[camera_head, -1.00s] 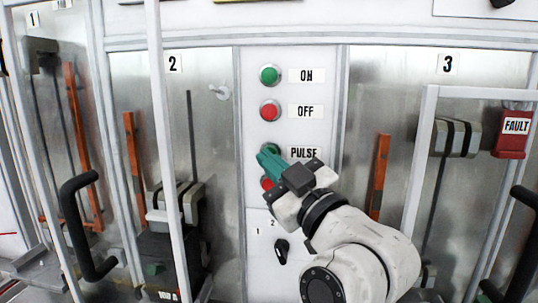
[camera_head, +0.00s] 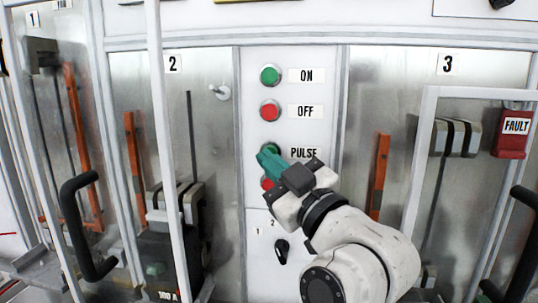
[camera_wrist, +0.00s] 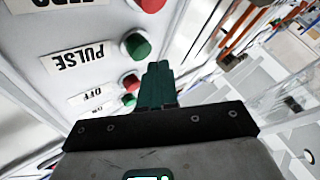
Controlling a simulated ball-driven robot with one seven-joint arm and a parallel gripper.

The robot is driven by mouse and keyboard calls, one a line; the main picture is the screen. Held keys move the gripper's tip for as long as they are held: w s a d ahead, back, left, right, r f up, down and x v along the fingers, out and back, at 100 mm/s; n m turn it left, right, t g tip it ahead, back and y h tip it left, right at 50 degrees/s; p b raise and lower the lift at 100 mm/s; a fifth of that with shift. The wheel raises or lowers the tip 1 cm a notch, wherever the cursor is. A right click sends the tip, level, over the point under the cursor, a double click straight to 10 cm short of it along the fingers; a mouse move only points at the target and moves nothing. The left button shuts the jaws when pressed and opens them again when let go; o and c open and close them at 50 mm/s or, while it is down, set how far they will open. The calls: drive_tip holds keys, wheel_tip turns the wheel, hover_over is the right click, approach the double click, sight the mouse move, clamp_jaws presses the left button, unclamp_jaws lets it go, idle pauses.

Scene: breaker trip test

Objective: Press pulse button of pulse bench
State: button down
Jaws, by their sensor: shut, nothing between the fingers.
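The green pulse button (camera_head: 271,148) is beside the PULSE label (camera_head: 304,153) on the central control panel, partly hidden by my fingers in the head view. It shows whole in the wrist view (camera_wrist: 137,46), where the label (camera_wrist: 78,57) appears upside down. My gripper (camera_head: 263,157) has teal fingers shut together with nothing between them. In the wrist view the fingertips (camera_wrist: 158,66) are close to the button, slightly right of and below it in the picture, with a small gap between them. The button does not look covered by the tips there.
Above PULSE are a green ON button (camera_head: 270,75) and a red OFF button (camera_head: 269,111). A red button (camera_head: 267,184) sits just below, partly hidden by the fingers. A black rotary switch (camera_head: 282,247) is lower. Numbered bays with black handles (camera_head: 80,225) flank the panel.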

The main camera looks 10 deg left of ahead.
drive_tip(key=shift+w, duration=0.1)
drive_tip(key=shift+w, duration=0.3)
drive_tip(key=shift+w, duration=0.55)
idle(1.2)
drive_tip(key=shift+s, duration=0.95)
drive_tip(key=s, duration=0.5)
idle(0.6)
